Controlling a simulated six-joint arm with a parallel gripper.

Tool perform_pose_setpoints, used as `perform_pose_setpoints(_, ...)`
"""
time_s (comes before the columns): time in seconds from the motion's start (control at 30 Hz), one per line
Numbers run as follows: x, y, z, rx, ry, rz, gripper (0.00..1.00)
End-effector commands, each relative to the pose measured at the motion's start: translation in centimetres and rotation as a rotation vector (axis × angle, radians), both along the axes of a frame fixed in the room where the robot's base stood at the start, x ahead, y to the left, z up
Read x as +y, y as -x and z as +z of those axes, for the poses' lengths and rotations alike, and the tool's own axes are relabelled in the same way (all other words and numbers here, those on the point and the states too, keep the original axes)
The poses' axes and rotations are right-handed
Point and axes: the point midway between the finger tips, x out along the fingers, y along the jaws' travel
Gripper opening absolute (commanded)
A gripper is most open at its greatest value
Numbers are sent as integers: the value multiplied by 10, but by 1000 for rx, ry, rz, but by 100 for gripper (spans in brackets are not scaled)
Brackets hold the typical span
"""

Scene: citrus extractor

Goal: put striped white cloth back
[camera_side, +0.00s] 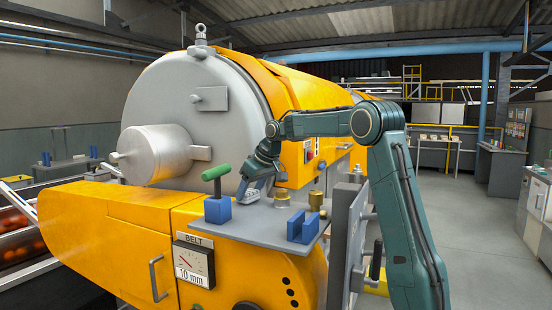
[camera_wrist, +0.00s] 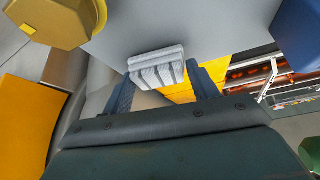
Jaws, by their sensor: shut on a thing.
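The striped white cloth (camera_side: 253,196) is a small folded white pad with grey stripes, at the grey shelf (camera_side: 262,229) in front of the big drum. In the wrist view the cloth (camera_wrist: 157,68) sits between the two fingertips, with its striped face toward the camera. My gripper (camera_side: 247,188) points down at the shelf and is shut on the cloth; its two blue-grey fingers show in the wrist view (camera_wrist: 160,72). I cannot tell whether the cloth touches the shelf or hangs just above it.
A blue block (camera_side: 217,210) with a green-handled tool (camera_side: 216,173) stands left of the cloth. A brass fitting (camera_side: 282,200) is close on the right, with a taller brass piece (camera_side: 315,201) beyond. A slotted blue block (camera_side: 302,228) is at the front right. Shelf between them is bare.

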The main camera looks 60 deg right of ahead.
Motion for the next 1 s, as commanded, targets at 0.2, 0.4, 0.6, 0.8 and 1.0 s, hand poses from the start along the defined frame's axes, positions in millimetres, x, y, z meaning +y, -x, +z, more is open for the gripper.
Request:
perform_pose_setpoints(0.2, 0, 0, -4, 0, 0, 0, 61)
perform_pose_setpoints(0.4, 0, 0, -4, 0, 0, 0, 82)
perform_pose_setpoints(0.6, 0, 0, -4, 0, 0, 0, 82)
perform_pose_setpoints(0.8, 0, 3, 2, -1, 1, -1, 82)
perform_pose_setpoints(1.0, 2, 12, 20, -2, 1, 0, 82)
